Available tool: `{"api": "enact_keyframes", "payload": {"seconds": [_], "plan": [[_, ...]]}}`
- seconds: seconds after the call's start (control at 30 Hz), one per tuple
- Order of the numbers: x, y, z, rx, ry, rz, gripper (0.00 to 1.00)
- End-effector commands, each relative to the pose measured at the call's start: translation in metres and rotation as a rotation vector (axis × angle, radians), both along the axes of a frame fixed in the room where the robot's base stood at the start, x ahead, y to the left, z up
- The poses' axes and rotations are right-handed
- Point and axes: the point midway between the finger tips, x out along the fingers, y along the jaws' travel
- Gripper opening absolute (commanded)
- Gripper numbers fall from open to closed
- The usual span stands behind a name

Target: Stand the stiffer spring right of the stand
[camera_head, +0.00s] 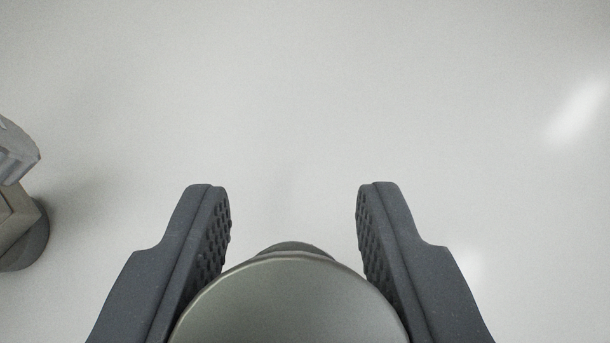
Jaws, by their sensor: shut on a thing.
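My gripper (293,205) points over a pale, smooth surface, with its two dark grey, studded fingers apart at the bottom middle of the head camera view. Between the fingers is a round, grey-green metal thing (290,305), seen from its top, with a darker rounded part showing just beyond its far rim. The fingers are shut on its sides. Its lower part is hidden, and no spring coils show, so I cannot tell whether it is a spring. The stand cannot be made out for certain.
The pale surface (300,100) ahead and to the right is bare, with bright reflections at the right.

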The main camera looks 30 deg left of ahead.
Motion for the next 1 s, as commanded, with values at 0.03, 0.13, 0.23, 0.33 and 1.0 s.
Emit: {"api": "enact_keyframes", "payload": {"seconds": [0.03,0.13,0.23,0.33,1.0], "plan": [[0.003,0.001,0.000,0.001,-0.002,-0.001,0.07],[0.003,0.002,-0.013,0.001,0.001,0.000,0.07],[0.003,0.002,-0.029,0.002,0.000,-0.001,0.07],[0.003,0.001,-0.036,0.002,-0.002,-0.001,0.07],[0.003,0.002,-0.036,0.001,-0.002,0.001,0.57]]}}
